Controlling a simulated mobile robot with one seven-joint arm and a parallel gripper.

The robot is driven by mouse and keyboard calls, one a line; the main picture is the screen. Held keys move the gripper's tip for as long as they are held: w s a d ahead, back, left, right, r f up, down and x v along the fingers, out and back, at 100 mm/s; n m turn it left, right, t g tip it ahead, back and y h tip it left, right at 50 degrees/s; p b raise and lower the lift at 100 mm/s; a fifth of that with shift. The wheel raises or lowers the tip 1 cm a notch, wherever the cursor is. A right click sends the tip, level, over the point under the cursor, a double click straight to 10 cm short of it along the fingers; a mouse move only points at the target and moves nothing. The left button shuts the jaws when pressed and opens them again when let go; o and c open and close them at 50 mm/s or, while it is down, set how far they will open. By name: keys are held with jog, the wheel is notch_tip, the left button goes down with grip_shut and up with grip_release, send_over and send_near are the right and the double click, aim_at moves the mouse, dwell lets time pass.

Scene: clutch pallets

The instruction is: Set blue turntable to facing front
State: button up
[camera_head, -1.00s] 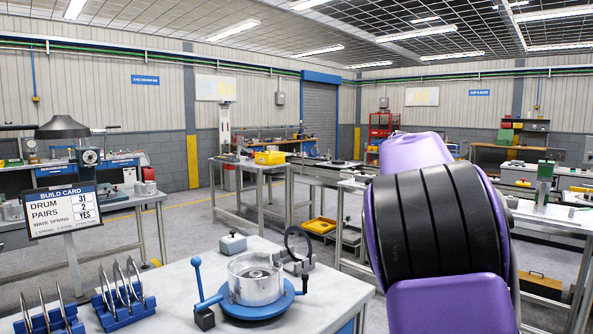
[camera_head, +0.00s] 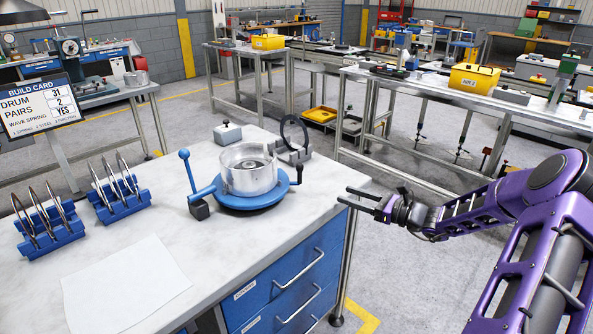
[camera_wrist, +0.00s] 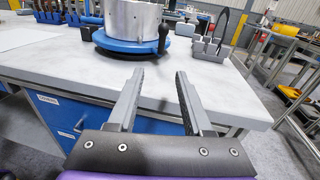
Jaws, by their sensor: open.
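The blue turntable (camera_head: 235,199) is a round blue disc on the white workbench, with a silver metal drum (camera_head: 249,170) standing on it. A lever with a blue ball (camera_head: 184,154) and a dark block stands at its left. A small black handle (camera_head: 300,172) rises at its right edge. In the wrist view the turntable (camera_wrist: 122,45) and drum (camera_wrist: 130,16) are ahead at the top, with the black handle (camera_wrist: 164,38) at the right. My gripper (camera_head: 358,198) is open and empty, to the right of the turntable and apart from it, near the bench's right edge; its fingers (camera_wrist: 158,78) point toward the bench.
Blue racks (camera_head: 48,229) with upright rings stand at the left. A grey stand with a black ring (camera_head: 294,140) is behind the turntable. A white sheet (camera_head: 124,285) lies on the front of the bench. A build card (camera_head: 40,104) stands at far left. The aisle floor (camera_head: 400,285) is clear.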

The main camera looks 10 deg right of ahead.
aim_at(300, 173)
jog(key=shift+m+t, duration=0.3)
jog(key=shift+t, duration=0.1)
jog(key=x, duration=1.1)
jog(key=r+x, duration=0.1)
jog(key=x, duration=0.5)
jog(key=shift+w+a+b, duration=0.1)
jog(key=shift+a+b, duration=0.05)
jog(key=shift+b, duration=0.15)
grip_shut()
